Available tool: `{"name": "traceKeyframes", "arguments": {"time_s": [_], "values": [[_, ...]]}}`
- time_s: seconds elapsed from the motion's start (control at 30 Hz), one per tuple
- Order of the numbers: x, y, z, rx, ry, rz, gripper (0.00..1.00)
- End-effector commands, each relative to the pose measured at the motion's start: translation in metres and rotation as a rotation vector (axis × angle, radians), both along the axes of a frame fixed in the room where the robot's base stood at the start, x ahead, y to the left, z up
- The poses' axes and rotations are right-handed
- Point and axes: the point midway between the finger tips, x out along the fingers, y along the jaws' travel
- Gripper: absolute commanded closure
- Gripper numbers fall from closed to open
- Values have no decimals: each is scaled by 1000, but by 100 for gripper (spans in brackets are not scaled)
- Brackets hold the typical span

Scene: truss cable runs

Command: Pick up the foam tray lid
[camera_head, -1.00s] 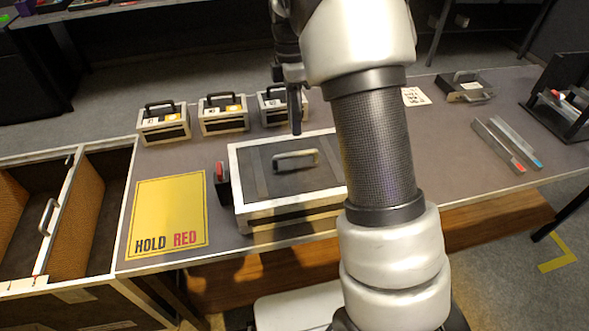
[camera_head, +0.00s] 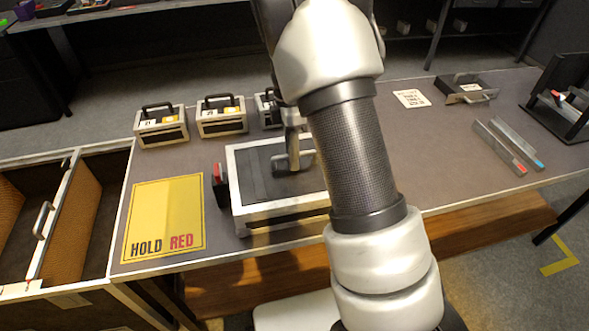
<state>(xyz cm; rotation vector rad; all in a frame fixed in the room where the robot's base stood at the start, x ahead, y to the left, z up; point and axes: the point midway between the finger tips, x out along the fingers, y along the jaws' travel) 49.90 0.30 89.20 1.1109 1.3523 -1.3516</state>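The foam tray lid (camera_head: 258,182) looks like a dark grey panel set in a pale-framed box (camera_head: 281,222) at the table's front edge. A raised handle (camera_head: 300,160) stands near the lid's middle. My gripper (camera_head: 292,150) is low over the lid, at the handle, and seems to meet or overlap it. My arm hides the lid's right part and most of the gripper. I cannot tell whether the fingers are open or closed around the handle. The lid looks level and seated in the box.
A small red-and-black item (camera_head: 220,186) stands at the box's left side. A yellow "HOLD RED" sheet (camera_head: 165,215) lies farther left. Handled cases (camera_head: 162,126) line the back. An open drawer unit (camera_head: 45,215) is at the left. Metal strips (camera_head: 508,145) lie at the right.

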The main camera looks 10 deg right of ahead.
Motion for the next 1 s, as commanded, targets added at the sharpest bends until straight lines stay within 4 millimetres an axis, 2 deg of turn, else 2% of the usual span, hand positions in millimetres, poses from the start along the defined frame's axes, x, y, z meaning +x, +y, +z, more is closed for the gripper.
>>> {"name": "traceKeyframes", "arguments": {"time_s": [0.03,0.13,1.0], "values": [[0,0,0,0,0,0,84],[0,0,0,0,0,0,100],[1,0,1,0,-1,0,100]]}}
